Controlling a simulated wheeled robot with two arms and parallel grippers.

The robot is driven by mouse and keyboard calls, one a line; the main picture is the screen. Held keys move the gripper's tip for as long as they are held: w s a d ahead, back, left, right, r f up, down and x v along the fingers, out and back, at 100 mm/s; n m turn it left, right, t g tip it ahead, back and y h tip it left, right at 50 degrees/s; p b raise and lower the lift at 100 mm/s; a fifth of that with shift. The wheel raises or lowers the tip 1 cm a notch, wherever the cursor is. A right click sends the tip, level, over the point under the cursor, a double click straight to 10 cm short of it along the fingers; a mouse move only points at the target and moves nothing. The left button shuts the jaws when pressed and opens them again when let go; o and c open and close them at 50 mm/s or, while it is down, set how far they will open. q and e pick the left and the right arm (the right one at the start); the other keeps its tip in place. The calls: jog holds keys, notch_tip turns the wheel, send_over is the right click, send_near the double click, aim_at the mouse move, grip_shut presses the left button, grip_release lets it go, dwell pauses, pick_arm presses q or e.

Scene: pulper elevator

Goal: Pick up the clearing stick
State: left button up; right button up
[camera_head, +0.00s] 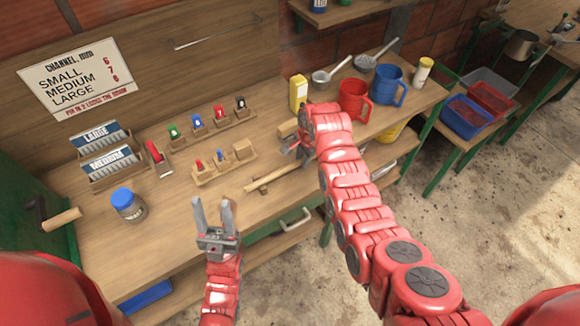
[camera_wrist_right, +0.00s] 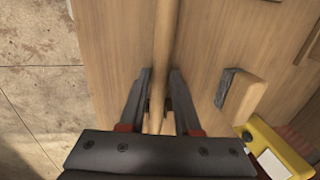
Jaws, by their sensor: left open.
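The clearing stick, a slim light-wood rod (camera_head: 278,177), lies along the front part of the bench. In the right wrist view the stick (camera_wrist_right: 163,45) runs between the two fingers of my right gripper (camera_wrist_right: 161,75). The fingers stand on either side of it with small gaps, so the gripper looks open around it. In the head view my right gripper (camera_head: 299,151) is at the stick's right end, partly hidden by my arm.
Behind the stick are small wooden racks with coloured pieces (camera_head: 212,168). A yellow box (camera_head: 298,93), a red mug (camera_head: 354,101) and a blue mug (camera_head: 388,86) stand at the right. A blue-lidded jar (camera_head: 128,205) stands at the left. A drawer handle (camera_head: 295,219) sticks out below.

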grip_shut()
